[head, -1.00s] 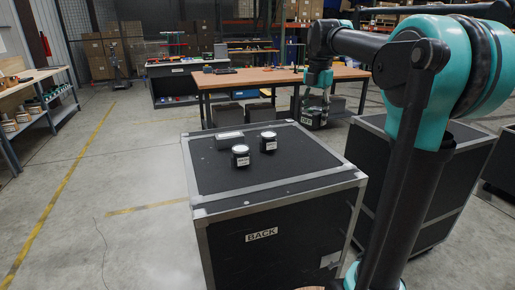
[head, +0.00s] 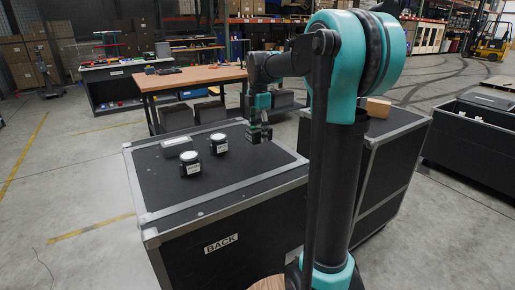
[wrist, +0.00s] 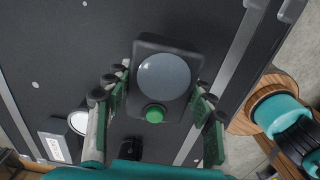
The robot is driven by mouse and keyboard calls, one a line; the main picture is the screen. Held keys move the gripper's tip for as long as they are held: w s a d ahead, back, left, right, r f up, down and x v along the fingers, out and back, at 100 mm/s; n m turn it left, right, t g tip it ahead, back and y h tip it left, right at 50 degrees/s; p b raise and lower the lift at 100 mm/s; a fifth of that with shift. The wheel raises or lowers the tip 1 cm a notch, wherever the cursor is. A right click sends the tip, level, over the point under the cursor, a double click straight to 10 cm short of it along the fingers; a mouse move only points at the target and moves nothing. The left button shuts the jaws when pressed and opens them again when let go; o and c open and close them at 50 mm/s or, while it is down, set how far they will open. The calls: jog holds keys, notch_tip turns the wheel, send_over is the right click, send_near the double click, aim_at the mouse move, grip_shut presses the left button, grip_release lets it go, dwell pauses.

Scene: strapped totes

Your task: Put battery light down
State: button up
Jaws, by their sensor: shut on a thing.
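The battery light (wrist: 164,76) is a dark block with a round grey lens and a green button, seen large in the wrist view. My gripper (wrist: 160,92) has its green-padded fingers on both sides of it and is shut on it. In the head view my gripper (head: 258,124) holds the light (head: 259,135) at the back right part of the black case top (head: 225,185). I cannot tell whether its underside touches the top. Two similar round-topped lights, one nearer (head: 190,164) and one farther (head: 218,143), stand left of it.
The front and right of the case top are clear. Another black case (head: 375,150) stands close to the right with a small brown box (head: 378,107) on it. A wooden workbench (head: 190,77) stands behind.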

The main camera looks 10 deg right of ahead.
aim_at(258, 128)
jog(key=shift+f, duration=3.25)
jog(key=shift+f, duration=0.15)
jog(key=o, duration=1.6)
jog(key=shift+c, duration=0.2)
notch_tip(258, 128, up, 12)
jog(key=shift+r, duration=0.2)
